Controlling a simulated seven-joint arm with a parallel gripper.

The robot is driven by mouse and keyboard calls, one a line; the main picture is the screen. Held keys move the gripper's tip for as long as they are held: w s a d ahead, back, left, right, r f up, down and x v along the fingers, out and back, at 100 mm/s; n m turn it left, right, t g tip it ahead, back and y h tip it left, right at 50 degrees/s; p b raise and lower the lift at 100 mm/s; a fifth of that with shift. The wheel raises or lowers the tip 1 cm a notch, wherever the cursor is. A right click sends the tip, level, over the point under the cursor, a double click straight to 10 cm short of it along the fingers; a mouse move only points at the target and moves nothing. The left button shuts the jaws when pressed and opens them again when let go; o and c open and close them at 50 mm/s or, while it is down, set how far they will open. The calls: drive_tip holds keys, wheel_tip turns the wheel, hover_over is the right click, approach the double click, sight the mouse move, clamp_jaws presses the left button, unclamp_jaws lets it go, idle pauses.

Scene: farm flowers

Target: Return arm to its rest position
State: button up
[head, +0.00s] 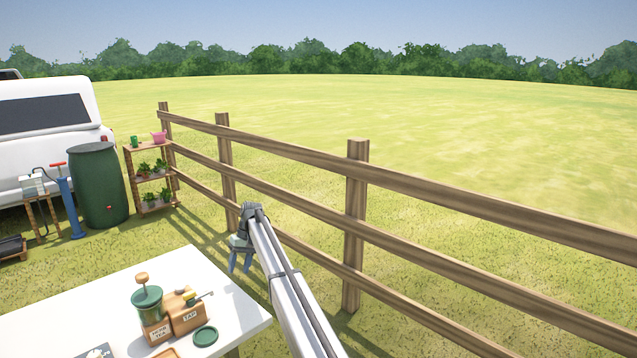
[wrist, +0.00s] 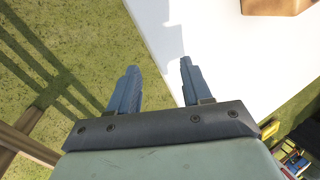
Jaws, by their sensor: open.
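My gripper (head: 240,262) hangs at the end of my raised arm, right of the white table's far edge in the head view. In the wrist view my gripper (wrist: 157,85) has its two blue fingers apart, with nothing between them. Below the fingers lie grass and the edge of the white table (wrist: 215,50). In the head view the white table (head: 110,300) stands at the lower left, apart from my gripper.
On the table are a wooden tap stand (head: 186,312), a green-topped grinder (head: 148,300) and a green lid (head: 205,336). A wooden fence (head: 357,200) runs behind my arm. A green barrel (head: 98,190) and plant shelf (head: 150,175) stand farther back.

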drive_tip(key=s+d+f, duration=0.2)
drive_tip(key=d+f, duration=0.5)
drive_tip(key=d, duration=0.2)
drive_tip(key=s+d+f+m+h, duration=0.1)
drive_tip(key=s+d+f+m, duration=0.1)
drive_tip(key=s+d+f, duration=1.05)
drive_tip(key=s+d+f+m, duration=0.2)
drive_tip(key=s+d+f, duration=0.7)
drive_tip(key=s+f, duration=0.5)
drive_tip(key=s+d+f+g, duration=0.1)
drive_tip(key=s+d+f, duration=0.2)
drive_tip(key=s, duration=0.4)
drive_tip(key=s+d+f+m+h, duration=0.1)
drive_tip(key=s+d+f, duration=0.2)
drive_tip(key=s, duration=0.4)
drive_tip(key=s+d+f+g, duration=0.1)
drive_tip(key=s+d+f, duration=0.2)
drive_tip(key=s, duration=0.4)
drive_tip(key=s+d, duration=0.3)
drive_tip(key=s, duration=0.8)
drive_tip(key=s+d+m+g, duration=0.1)
drive_tip(key=s+d, duration=0.2)
drive_tip(key=s, duration=0.9)
drive_tip(key=shift+h, duration=0.4)
